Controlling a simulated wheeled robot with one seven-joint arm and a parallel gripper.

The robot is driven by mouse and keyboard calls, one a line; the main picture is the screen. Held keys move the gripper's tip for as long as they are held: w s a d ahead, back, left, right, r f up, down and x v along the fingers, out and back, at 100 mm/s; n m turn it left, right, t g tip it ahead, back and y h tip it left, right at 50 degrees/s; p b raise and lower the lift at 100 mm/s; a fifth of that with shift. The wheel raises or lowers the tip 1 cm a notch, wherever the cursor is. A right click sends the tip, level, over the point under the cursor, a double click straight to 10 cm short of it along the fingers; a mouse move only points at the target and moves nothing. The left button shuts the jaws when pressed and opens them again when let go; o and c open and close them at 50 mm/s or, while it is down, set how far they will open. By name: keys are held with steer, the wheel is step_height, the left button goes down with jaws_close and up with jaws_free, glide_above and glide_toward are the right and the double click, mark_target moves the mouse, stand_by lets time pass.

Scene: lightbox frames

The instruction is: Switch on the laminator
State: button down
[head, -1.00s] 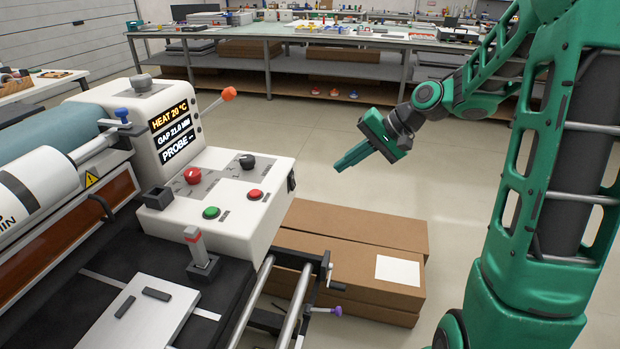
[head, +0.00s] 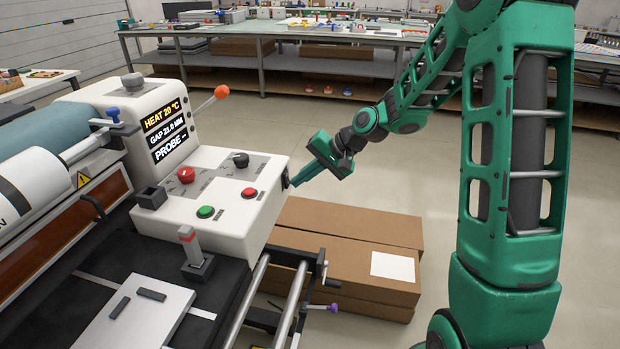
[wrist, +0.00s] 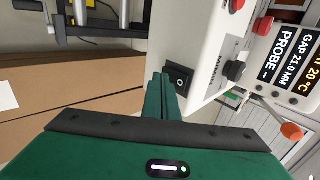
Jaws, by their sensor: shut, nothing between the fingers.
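The laminator's white control box (head: 225,215) stands at the left, with a lit display (head: 167,130) reading HEAT 20 °C, GAP 21.0 MM and PROBE with dashes. A black rocker switch (wrist: 179,80) sits on the box's side face in the wrist view. In the head view only a dark bit of that switch (head: 285,180) shows at the right end of the box. My gripper (head: 297,182) is shut and empty, its fingertips close beside the switch. In the wrist view the fingertips (wrist: 162,80) are just left of the switch; I cannot tell whether they touch.
The box top carries a red knob (head: 186,175), a black knob (head: 240,160), a green button (head: 205,211) and a red button (head: 249,193). An orange-tipped lever (head: 221,92) sticks out behind. Cardboard boxes (head: 350,235) lie on the floor below my gripper. Open floor lies behind.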

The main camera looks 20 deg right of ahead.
steer(key=shift+w+a, duration=0.1)
steer(key=shift+a, duration=0.1)
steer(key=shift+w+a+f, duration=0.1)
steer(key=shift+a, duration=0.05)
stand_by(0.3)
steer(key=shift+r, duration=0.9)
steer(key=s+d+f+v, duration=0.1)
steer(key=d+f+v, duration=0.1)
steer(key=v, duration=1.1)
